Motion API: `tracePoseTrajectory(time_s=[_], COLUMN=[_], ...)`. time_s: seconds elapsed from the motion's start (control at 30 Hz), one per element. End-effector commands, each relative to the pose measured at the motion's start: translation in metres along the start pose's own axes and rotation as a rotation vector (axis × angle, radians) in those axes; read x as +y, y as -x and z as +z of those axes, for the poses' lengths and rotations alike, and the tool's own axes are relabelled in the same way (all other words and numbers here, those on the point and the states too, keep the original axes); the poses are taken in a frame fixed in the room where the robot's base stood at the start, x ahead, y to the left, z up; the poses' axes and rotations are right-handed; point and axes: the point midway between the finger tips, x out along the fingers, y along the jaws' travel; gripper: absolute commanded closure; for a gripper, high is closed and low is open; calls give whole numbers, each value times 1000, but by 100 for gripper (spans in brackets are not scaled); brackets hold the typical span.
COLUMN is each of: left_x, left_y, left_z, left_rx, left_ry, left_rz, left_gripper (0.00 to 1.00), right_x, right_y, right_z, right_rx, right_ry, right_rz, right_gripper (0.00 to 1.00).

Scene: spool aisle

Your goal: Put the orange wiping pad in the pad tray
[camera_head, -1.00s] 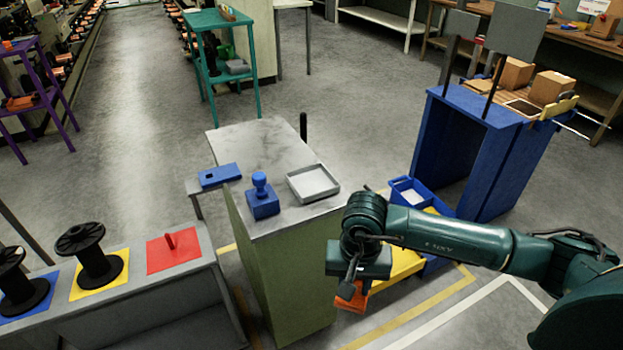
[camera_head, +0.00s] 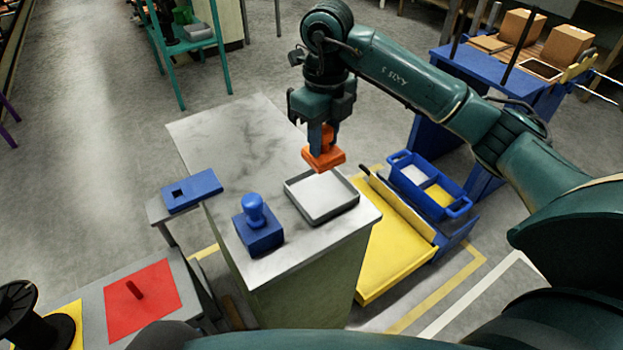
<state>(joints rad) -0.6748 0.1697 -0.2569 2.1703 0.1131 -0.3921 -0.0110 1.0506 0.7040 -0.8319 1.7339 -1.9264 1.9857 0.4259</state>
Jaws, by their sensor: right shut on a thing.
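The orange wiping pad (camera_head: 323,158) is held in my right gripper (camera_head: 322,130), which is shut on its upper part. The pad hangs over the back edge of the pad tray (camera_head: 320,218), appearing above it. The tray is a shallow grey-rimmed tray with a pale floor, and it looks empty. It sits on the grey worktop near its front right edge. Whether the pad touches the tray cannot be told. My left gripper is not in view.
A blue stamp-like block with a knob (camera_head: 257,230) stands left of the tray. A blue box with a square hole (camera_head: 192,190) is further left. A yellow platform (camera_head: 395,250) and a blue two-part bin (camera_head: 430,186) lie right of the bench. The worktop's back is clear.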

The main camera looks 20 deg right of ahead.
Motion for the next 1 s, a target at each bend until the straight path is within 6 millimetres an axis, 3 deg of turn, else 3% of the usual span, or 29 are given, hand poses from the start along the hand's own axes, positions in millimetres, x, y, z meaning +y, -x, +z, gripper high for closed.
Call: tracePoseTrajectory(time_s=[0.3, 0.47, 0.7, 1.0], left_x=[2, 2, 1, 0], left_y=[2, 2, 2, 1], left_z=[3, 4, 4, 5], left_rx=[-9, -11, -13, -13], left_ry=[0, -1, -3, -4], left_rz=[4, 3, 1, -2], left_gripper=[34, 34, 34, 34], right_x=[0, 0, 0, 0], right_y=[-52, -64, -95, -99], right_z=[-1, 0, 0, 0], right_rx=[3, 1, 2, -1], right_ry=[-19, -17, -17, -16], right_rz=[1, 1, 2, 0], right_gripper=[92, 92, 92, 92])
